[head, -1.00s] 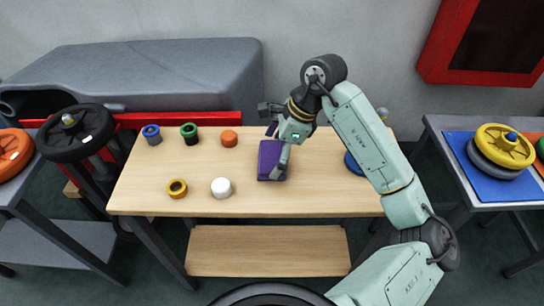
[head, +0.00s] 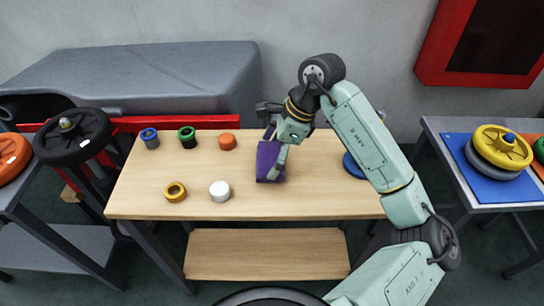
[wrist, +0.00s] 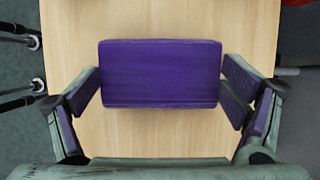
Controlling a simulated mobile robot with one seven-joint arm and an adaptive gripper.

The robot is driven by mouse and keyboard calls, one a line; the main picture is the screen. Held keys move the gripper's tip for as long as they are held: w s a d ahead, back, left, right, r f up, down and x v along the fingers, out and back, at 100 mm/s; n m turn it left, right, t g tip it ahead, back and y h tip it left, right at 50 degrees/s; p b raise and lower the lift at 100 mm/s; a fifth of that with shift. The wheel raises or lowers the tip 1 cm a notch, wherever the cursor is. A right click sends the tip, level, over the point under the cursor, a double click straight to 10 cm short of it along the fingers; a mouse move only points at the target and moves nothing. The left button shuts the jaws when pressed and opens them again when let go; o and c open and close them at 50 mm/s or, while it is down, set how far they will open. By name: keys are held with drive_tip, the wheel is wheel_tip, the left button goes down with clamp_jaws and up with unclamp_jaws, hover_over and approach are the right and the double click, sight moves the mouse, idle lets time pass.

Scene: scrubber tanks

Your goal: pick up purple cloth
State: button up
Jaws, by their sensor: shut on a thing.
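The purple cloth (head: 268,162) is a folded rectangular block at the middle of the wooden table top (head: 320,195). My gripper (head: 272,154) is over it from above, with one finger at its far side and one at its near side. In the wrist view the cloth (wrist: 160,74) lies level between the two finger pads of my gripper (wrist: 160,83), which press on its two short ends. The gripper is shut on the cloth. Whether the cloth is clear of the table top, I cannot tell.
Blue (head: 149,138), green (head: 187,137) and orange (head: 227,142) pieces stand at the back left. A yellow ring (head: 175,191) and a white piece (head: 220,191) are nearer the front. A blue disc (head: 353,165) is right of the cloth, partly behind my arm.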

sight(273, 157)
wheel_tip(273, 157, up, 17)
drive_tip(key=b, duration=0.2)
drive_tip(key=shift+r+b, duration=0.2)
drive_tip(key=shift+b, duration=0.2)
drive_tip(key=o, duration=0.4)
drive_tip(key=c, duration=0.4)
drive_tip(key=shift+s, duration=0.1)
